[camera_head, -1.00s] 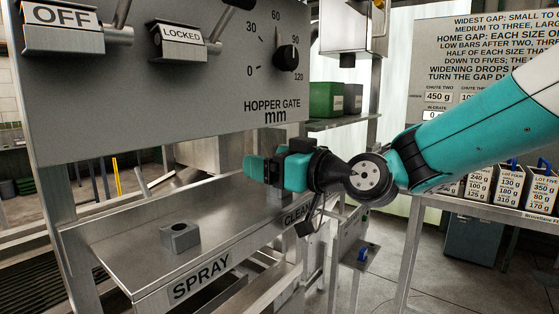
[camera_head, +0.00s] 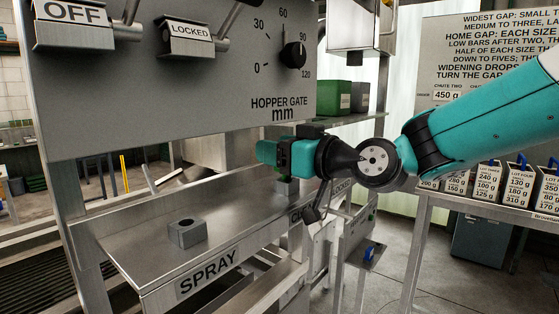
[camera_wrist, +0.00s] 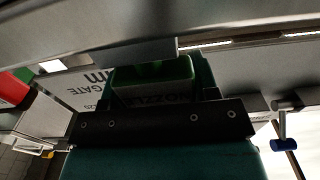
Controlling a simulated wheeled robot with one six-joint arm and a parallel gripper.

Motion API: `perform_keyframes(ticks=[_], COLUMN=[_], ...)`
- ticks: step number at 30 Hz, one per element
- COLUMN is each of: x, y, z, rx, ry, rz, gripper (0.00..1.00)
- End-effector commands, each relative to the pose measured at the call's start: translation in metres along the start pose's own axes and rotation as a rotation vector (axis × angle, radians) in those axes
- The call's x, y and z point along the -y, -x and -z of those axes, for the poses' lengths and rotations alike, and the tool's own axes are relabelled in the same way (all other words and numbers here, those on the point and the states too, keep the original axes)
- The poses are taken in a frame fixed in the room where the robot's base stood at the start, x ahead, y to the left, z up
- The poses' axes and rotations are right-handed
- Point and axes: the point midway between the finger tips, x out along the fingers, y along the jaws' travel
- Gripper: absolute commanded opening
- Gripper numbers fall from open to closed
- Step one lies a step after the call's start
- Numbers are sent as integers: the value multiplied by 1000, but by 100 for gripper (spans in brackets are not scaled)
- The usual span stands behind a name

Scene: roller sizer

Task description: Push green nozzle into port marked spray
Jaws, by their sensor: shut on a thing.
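My gripper (camera_head: 268,152) is shut on the green nozzle (camera_wrist: 155,72). In the wrist view the nozzle sits between the teal fingers, with dark lettering on it. In the head view the fingers hide most of it; a little green shows below them, just above a second grey block (camera_head: 286,188) at the shelf's far end. I cannot tell whether the nozzle's lower end is clear of that block. The spray port is a grey block with a dark round hole (camera_head: 187,232), above the SPRAY label (camera_head: 208,274). It looks empty and lies left of and nearer than my gripper.
The metal shelf (camera_head: 150,255) is bare between the two blocks. A green bin (camera_head: 333,97) stands at the back.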

Motion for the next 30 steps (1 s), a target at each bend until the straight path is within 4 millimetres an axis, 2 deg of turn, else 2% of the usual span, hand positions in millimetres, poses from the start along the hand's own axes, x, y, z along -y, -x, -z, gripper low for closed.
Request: perform_keyframes(ticks=[8, 15, 18, 24, 30], x=[1, 1, 0, 0, 0], y=[0, 0, 0, 0, 0], z=[58, 125, 148, 175, 182], rx=[-8, -6, -5, -2, 0], ry=[6, 5, 4, 2, 0], rz=[0, 0, 0, 0, 0], gripper=[32, 32, 32, 32, 32])
